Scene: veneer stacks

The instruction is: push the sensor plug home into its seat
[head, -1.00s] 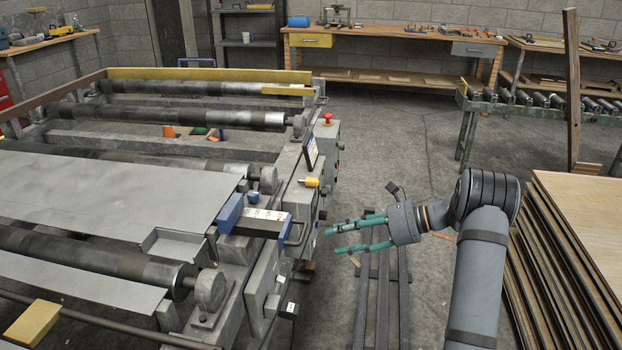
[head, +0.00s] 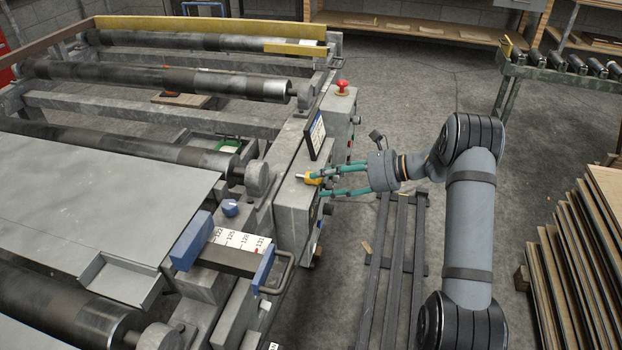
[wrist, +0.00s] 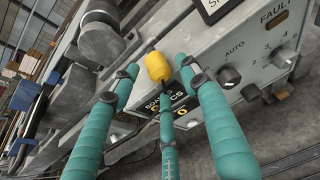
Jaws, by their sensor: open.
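The yellow sensor plug (head: 314,180) lies on the top of the grey control box on the machine's right side, a bare metal tip showing at its left end. In the wrist view the plug (wrist: 157,66) shows just ahead of my fingertips, with a dark part at its near end. My gripper (head: 321,184) has teal fingers, spread open, with their tips close around or beside the plug. I cannot tell whether any finger touches it. The seat is not clearly visible, and how deep the plug sits cannot be told.
The control box (wrist: 232,60) carries knobs and labels. A small screen (head: 315,135) and a red emergency button (head: 342,87) stand behind the plug. A blue-ended scale block (head: 240,240) is in front. Veneer stacks (head: 575,260) stand at right; floor lies between.

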